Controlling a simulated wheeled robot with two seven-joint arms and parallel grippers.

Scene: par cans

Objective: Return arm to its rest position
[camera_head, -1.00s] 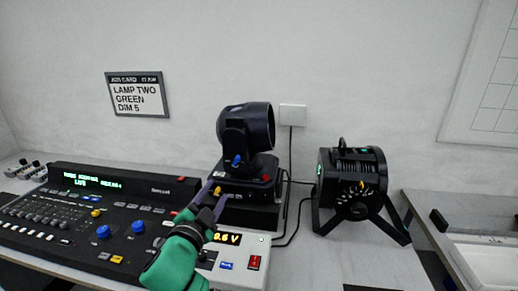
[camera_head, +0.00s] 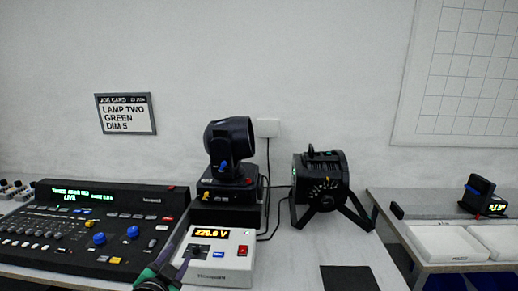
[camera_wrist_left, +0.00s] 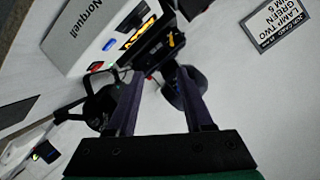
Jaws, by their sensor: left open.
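My left gripper (camera_head: 172,264) shows at the bottom of the head view, its dark fingers in front of the lower left edge of the white power unit. In the left wrist view its two fingers (camera_wrist_left: 155,100) stand apart with nothing between them. The white power unit (camera_head: 238,262) has a lit yellow voltage display. Behind it the moving-head lamp (camera_head: 230,150) stands on a black base. A round black par can (camera_head: 322,178) stands on its bracket to the right. My right gripper is in no view.
A lighting console (camera_head: 85,235) fills the left of the table, close to the left gripper. A job card (camera_head: 126,114) on the wall reads lamp two, green, dim 5. White trays (camera_head: 450,243) and a small black device (camera_head: 481,194) are at the right. A black mat (camera_head: 348,279) lies in front.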

